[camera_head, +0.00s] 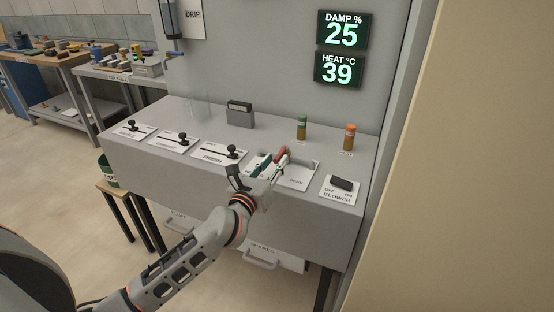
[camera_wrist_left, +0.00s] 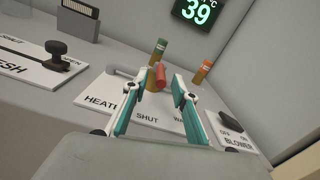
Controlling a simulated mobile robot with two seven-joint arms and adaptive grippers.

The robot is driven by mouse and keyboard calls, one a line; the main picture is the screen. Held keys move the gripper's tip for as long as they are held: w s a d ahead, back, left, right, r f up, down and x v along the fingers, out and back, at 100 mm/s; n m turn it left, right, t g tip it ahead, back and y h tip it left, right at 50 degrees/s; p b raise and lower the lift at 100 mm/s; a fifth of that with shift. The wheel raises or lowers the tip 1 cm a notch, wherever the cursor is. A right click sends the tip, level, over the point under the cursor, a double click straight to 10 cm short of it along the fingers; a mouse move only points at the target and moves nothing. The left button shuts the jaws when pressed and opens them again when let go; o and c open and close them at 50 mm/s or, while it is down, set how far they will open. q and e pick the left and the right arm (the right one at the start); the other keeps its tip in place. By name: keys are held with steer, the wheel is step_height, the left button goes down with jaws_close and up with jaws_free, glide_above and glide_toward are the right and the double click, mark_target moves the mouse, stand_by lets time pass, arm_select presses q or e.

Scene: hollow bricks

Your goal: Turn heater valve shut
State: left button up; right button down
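The heater valve has a red handle (camera_head: 283,154) on a white plate (camera_head: 299,176) at the right part of the grey bench. In the left wrist view the red handle (camera_wrist_left: 161,77) stands beyond the word SHUT on the plate (camera_wrist_left: 108,92), with a grey pipe beside it. My left gripper (camera_head: 269,164) is over the plate at the handle. In the wrist view its teal-padded fingers (camera_wrist_left: 157,88) are apart, with the handle showing in the gap between their tips. Whether either finger touches it cannot be told. My right gripper is not in view.
Black-knobbed sliders (camera_head: 231,153) lie left of the valve. A blower switch (camera_head: 342,183) is to the right. A green-topped bottle (camera_head: 302,128) and an orange-topped bottle (camera_head: 349,137) stand behind. The HEAT display (camera_head: 338,70) reads 39, the DAMP display (camera_head: 342,31) 25.

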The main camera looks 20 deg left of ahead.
arm_select(q)
steer(key=s, duration=1)
steer(key=shift+a, duration=0.15)
steer(key=s+d+f+m+h, duration=0.3)
steer(key=s+d+f+m, duration=0.15)
steer(key=m, duration=0.85)
steer(key=s+d+f+m+h, duration=0.2)
steer(key=s+d+f+m, duration=0.25)
steer(key=m, duration=0.85)
steer(key=s+f+m+g+y, duration=0.1)
steer(key=s+f+m+g, duration=0.1)
steer(key=s+f+m, duration=0.2)
steer(key=s+a+f+m+g+y, duration=0.1)
steer(key=s+f+m+g, duration=0.2)
steer(key=f+m, duration=0.3)
steer(key=s+a+f+m+g+y, duration=0.1)
steer(key=s+f+m, duration=0.4)
steer(key=f, duration=0.6)
steer(key=shift+s+a+m+g, duration=0.15)
steer(key=shift+s+m+g, duration=0.2)
steer(key=shift+m+g, duration=0.3)
